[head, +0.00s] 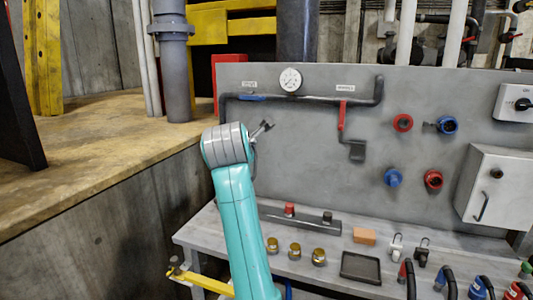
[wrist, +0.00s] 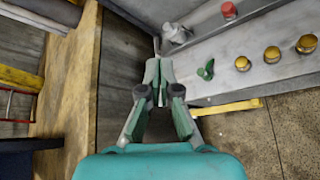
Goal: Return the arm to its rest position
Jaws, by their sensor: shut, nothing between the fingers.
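My teal arm rises from the bottom centre of the head view, in front of the left end of the workbench. Its grey wrist joint is at the top, and my gripper (head: 266,127) shows only partly beside it, in front of the grey panel. In the wrist view my gripper (wrist: 157,62) points away from the camera with its fingers together and nothing held. Its tips appear over the gap between the concrete ledge and the workbench. No contact with either is visible.
The workbench (head: 215,228) holds brass knobs (head: 295,251), an orange block (head: 364,236) and a dark tray (head: 361,267). The grey panel (head: 300,140) carries a pipe, a gauge and colored connectors. A yellow bar (head: 205,281) sticks out low.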

